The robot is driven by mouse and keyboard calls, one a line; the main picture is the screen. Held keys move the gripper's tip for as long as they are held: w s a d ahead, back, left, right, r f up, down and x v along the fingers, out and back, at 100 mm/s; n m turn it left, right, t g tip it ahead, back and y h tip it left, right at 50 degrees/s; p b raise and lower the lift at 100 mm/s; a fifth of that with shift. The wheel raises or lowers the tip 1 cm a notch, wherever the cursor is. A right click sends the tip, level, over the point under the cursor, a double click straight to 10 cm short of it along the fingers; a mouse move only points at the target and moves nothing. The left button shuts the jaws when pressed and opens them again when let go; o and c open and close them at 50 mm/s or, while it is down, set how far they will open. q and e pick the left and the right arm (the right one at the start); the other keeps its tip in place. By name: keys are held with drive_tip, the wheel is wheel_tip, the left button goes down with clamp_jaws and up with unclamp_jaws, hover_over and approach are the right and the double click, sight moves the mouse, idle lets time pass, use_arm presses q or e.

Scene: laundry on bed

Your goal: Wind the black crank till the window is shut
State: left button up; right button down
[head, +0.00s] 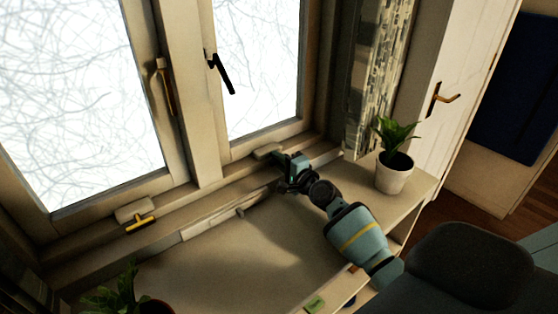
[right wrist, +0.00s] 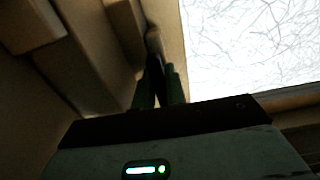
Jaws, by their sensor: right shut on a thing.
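My right gripper (head: 280,163) is at the sill below the right window pane, shut on the black crank. The crank is mostly hidden by the gripper in the head view; its pale base (head: 267,150) shows just beyond the fingers. In the right wrist view, the two fingers (right wrist: 160,88) close on a dark, thin part, likely the crank (right wrist: 155,66). The right window (head: 258,70) stands above, with a black handle (head: 221,74) on its frame. I cannot tell whether it is fully shut. My left gripper is not in view.
A second crank with a yellow handle (head: 141,224) sits under the left window (head: 75,100), which has a brass handle (head: 165,85). A potted plant (head: 394,178) stands right of my arm, another plant (head: 122,292) at lower left. The shelf top (head: 235,255) between is mostly clear.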

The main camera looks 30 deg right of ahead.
idle(0.3)
drive_tip(key=c, duration=1.4)
unclamp_jaws()
drive_tip(key=shift+c, duration=0.2)
drive_tip(key=shift+s+d+p, duration=0.2)
drive_tip(key=shift+s+p, duration=0.05)
drive_tip(key=shift+s, duration=1.75)
drive_tip(key=shift+s+d+p, duration=0.15)
drive_tip(key=shift+s+p, duration=0.1)
drive_tip(key=shift+s, duration=1.7)
